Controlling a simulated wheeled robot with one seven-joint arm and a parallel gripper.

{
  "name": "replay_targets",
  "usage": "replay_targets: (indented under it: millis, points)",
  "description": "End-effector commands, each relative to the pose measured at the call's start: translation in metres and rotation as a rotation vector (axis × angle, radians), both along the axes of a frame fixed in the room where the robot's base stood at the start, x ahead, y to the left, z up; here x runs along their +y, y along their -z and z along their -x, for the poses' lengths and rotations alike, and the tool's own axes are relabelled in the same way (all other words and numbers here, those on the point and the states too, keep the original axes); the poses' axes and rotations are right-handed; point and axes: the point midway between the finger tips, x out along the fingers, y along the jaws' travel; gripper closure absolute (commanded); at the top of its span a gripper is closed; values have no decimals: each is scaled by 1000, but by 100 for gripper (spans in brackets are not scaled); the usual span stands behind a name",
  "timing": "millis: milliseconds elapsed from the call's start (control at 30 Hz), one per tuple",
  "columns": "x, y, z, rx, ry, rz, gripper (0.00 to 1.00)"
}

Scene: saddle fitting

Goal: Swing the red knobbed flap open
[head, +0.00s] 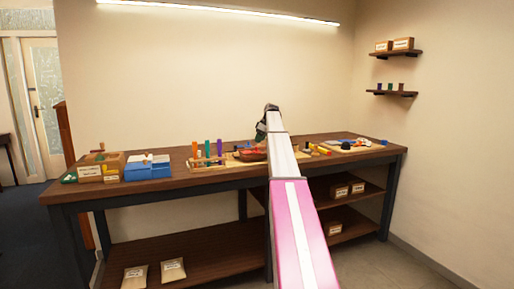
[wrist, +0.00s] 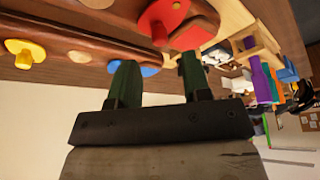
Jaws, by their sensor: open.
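A yellow knobbed piece (wrist: 24,48) and a blue piece (wrist: 149,71) are close by in the wrist view. On the bench (head: 180,171), a rack of coloured tubes (head: 207,160), a blue box (head: 147,168) and a wooden box (head: 100,168) stand left of my arm.

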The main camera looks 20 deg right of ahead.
Motion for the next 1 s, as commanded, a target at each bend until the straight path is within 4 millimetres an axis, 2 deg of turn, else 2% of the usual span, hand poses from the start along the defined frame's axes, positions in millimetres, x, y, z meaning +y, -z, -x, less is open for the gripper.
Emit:
replay_targets:
  millis: [133,300,600,633,700,767,1000]
  points:
    - [8,26,-7,1,0,0,56]
    - [13,43,-12,-1,0,1,56]
    - [14,47,-13,0,1,0,56]
    - [14,47,-13,0,1,0,59]
    - [14,47,-13,-1,0,1,82]
    - [14,47,-13,-1,0,1,100]
    - [14,47,-13,-1,8,1,100]
